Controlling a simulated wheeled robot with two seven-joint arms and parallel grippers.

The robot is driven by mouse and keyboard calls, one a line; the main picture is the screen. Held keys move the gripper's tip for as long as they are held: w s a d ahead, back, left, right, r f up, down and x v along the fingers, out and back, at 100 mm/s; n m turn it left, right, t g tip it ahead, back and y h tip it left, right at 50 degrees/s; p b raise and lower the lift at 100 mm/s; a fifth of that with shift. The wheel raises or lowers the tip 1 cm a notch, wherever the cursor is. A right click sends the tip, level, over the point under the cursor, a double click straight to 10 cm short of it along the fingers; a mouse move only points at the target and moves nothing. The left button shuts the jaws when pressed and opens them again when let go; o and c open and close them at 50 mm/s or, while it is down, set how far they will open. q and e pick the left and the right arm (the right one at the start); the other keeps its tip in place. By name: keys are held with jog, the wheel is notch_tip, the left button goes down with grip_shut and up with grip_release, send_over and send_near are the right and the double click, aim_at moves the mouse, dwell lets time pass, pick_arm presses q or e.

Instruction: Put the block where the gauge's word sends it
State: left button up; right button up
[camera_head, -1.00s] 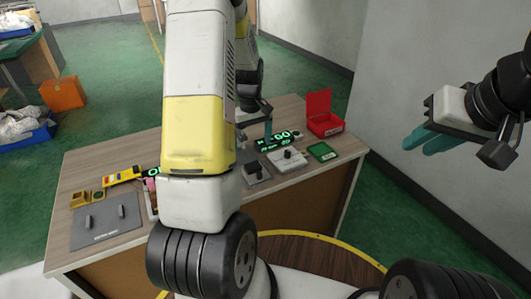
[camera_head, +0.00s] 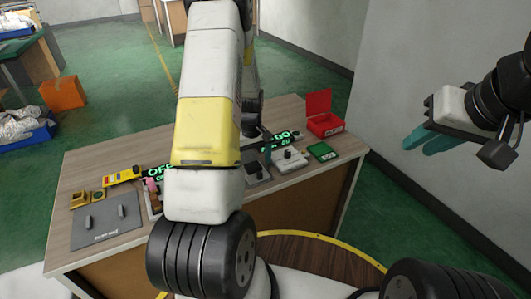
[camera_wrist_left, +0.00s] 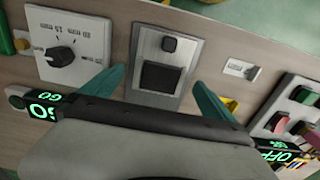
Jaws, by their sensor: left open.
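My left gripper (camera_head: 262,153) is open above the right-centre of the bench, partly hidden by my arm. In the left wrist view its two teal fingers (camera_wrist_left: 160,92) are apart, on either side of a grey plate (camera_wrist_left: 145,43). The plate has a dark square (camera_wrist_left: 162,77) and a small black button (camera_wrist_left: 169,44). I cannot tell whether the square is a block or a recess. The gauge display (camera_head: 283,137) reads GO in green; its lit end also shows in the left wrist view (camera_wrist_left: 45,108). My right gripper (camera_head: 425,138) hangs clear at the right; its finger gap is unclear.
A red open-lidded bin (camera_head: 325,124) and green tray (camera_head: 323,151) stand at the bench's right. A white knob panel (camera_head: 291,160) is beside the grey plate. At left are an OFF display (camera_head: 158,170), a yellow device (camera_head: 122,176) and a grey panel (camera_head: 105,222) with two handles.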

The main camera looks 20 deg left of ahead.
aim_at(253, 165)
pick_arm(q)
jog(key=c, duration=1.6)
jog(key=shift+r, duration=3.05)
